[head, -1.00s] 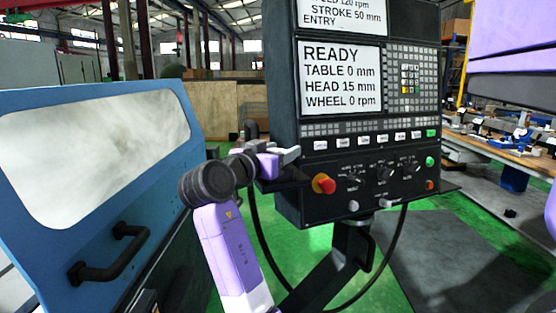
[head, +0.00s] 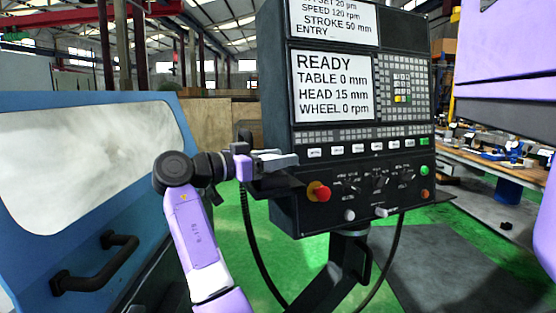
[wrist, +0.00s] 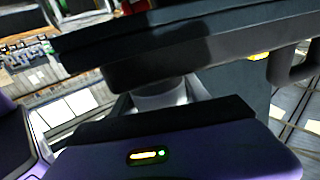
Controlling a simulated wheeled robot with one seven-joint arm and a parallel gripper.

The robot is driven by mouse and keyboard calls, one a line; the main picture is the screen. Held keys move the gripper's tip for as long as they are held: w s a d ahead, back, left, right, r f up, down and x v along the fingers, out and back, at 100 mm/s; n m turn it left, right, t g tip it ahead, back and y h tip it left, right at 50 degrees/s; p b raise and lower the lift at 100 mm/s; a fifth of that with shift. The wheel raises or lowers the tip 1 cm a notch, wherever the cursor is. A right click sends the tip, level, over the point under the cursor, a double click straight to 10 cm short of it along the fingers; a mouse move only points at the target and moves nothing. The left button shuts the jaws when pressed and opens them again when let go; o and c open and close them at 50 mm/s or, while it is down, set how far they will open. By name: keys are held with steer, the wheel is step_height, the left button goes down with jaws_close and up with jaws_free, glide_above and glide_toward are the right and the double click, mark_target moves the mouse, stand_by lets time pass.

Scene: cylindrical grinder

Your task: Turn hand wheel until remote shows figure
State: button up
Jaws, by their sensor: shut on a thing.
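The control panel (head: 362,165) stands in the middle of the head view. Its screen (head: 333,85) reads READY, TABLE 0 mm, HEAD 15 mm, WHEEL 0 rpm. My gripper (head: 280,159) is at the panel's left edge, above a dark ledge and left of the red knob. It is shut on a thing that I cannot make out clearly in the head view. The wrist view shows a dark, slab-like thing (wrist: 200,60) close to my gripper, with a pale round part below it. I cannot identify a hand wheel or a remote for certain.
A blue machine door (head: 150,115) with a window and a dark handle (head: 95,263) fills the left. A dark cable (head: 248,225) hangs below my gripper. A workbench (head: 500,165) with parts stands at the right.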

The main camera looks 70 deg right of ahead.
steer(key=o, duration=1.4)
steer(key=shift+c, duration=0.2)
steer(key=b+v, duration=0.1)
steer(key=v, duration=0.6)
steer(key=shift+w+a, duration=0.2)
steer(key=shift+a, duration=0.15)
